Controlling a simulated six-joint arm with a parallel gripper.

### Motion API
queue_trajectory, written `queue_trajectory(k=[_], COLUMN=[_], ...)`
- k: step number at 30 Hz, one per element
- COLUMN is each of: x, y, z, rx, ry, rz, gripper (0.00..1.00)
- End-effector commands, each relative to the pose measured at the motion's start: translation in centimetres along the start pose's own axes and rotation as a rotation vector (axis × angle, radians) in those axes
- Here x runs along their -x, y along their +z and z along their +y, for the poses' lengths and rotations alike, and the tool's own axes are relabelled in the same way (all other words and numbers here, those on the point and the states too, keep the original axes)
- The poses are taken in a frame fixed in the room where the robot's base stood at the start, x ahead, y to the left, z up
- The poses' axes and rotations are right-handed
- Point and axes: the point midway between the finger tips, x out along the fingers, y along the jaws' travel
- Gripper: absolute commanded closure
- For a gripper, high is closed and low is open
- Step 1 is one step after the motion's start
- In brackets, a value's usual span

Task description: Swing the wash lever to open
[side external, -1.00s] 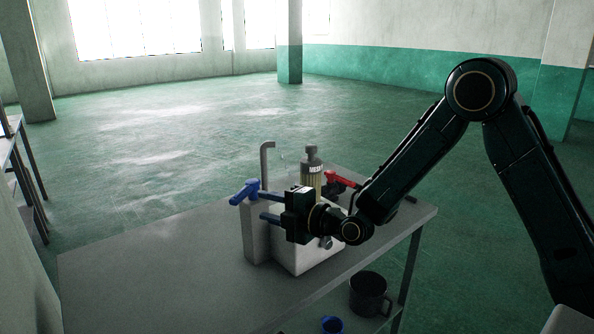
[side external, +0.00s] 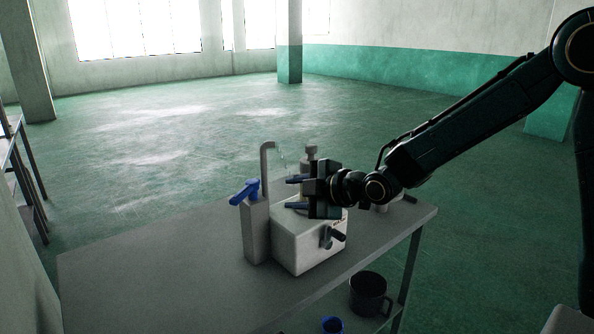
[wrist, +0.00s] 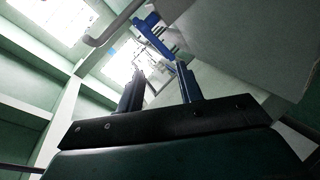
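A blue lever (side external: 245,192) sits on top of a white post (side external: 256,232) at the left end of the white unit. It also shows in the wrist view (wrist: 152,30), beyond my fingertips. No label tells me whether this is the wash lever. My gripper (side external: 287,193) is open and empty, to the right of the blue lever and apart from it, above the white box (side external: 305,245). In the wrist view its two blue-grey fingers (wrist: 158,76) stand apart. A red lever seen earlier is hidden behind my gripper.
A grey curved spout (side external: 265,162) rises behind the post. A bottle (side external: 311,152) stands behind my gripper, mostly covered. A dark knob (side external: 336,236) sticks out of the box front. A dark mug (side external: 369,293) and blue cup (side external: 332,324) are below. The table's left part (side external: 150,255) is clear.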

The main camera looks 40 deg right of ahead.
Motion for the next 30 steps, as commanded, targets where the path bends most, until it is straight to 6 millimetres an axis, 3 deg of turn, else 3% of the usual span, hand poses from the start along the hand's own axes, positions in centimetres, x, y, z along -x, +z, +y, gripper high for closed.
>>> queue_trajectory(k=[30], x=[11.2], y=[5.8], z=[3.3], rx=[-0.599], ry=[0.031], rz=[-0.405], gripper=[0.64])
